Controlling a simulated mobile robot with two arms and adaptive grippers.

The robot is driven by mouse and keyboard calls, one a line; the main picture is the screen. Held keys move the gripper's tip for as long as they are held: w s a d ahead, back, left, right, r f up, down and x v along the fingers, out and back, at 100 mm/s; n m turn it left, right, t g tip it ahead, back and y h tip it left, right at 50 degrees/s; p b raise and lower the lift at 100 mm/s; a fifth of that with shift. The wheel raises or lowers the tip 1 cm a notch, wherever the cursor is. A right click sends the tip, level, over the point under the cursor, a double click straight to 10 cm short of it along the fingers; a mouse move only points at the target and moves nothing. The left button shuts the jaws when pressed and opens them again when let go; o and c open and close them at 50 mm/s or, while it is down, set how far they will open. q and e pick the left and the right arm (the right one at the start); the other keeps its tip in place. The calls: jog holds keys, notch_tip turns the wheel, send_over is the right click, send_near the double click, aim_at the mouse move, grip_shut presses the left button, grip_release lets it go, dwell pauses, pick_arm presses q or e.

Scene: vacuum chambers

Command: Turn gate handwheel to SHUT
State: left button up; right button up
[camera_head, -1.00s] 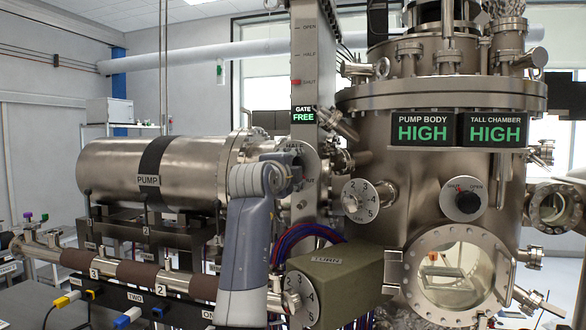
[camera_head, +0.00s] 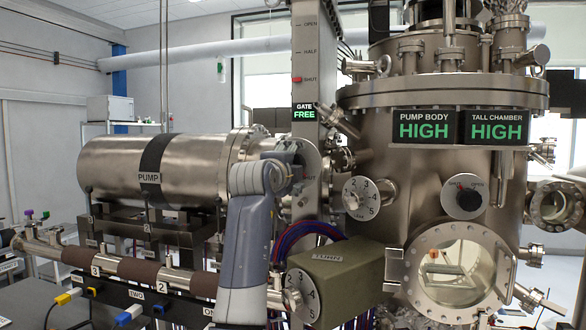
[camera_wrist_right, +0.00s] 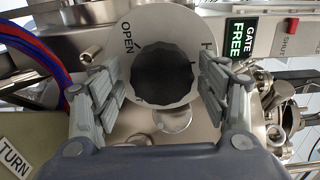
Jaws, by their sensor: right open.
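The gate handwheel is a dark faceted knob (camera_wrist_right: 162,75) on a pale round dial marked OPEN, seen in the right wrist view. In the head view its dial (camera_head: 310,160) is on the grey gate column, partly hidden behind my arm, with part of the word SHUT showing. My right gripper (camera_wrist_right: 161,82) is open, one finger on each side of the knob; whether they touch it I cannot tell. In the head view the right gripper (camera_head: 292,165) is at the dial. A red marker (camera_head: 297,80) is beside SHUT on the column scale. My left gripper is out of view.
The gate display (camera_head: 304,114) reads FREE. The PUMP cylinder (camera_head: 115,170) lies left of the column. A numbered dial (camera_head: 361,198) and the TURN box (camera_head: 335,280) are close on the right. Blue and red cables (camera_wrist_right: 48,65) run beside the gripper.

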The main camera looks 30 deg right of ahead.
jog(key=v, duration=0.7)
jog(key=shift+a, duration=0.15)
jog(key=shift+s, duration=0.15)
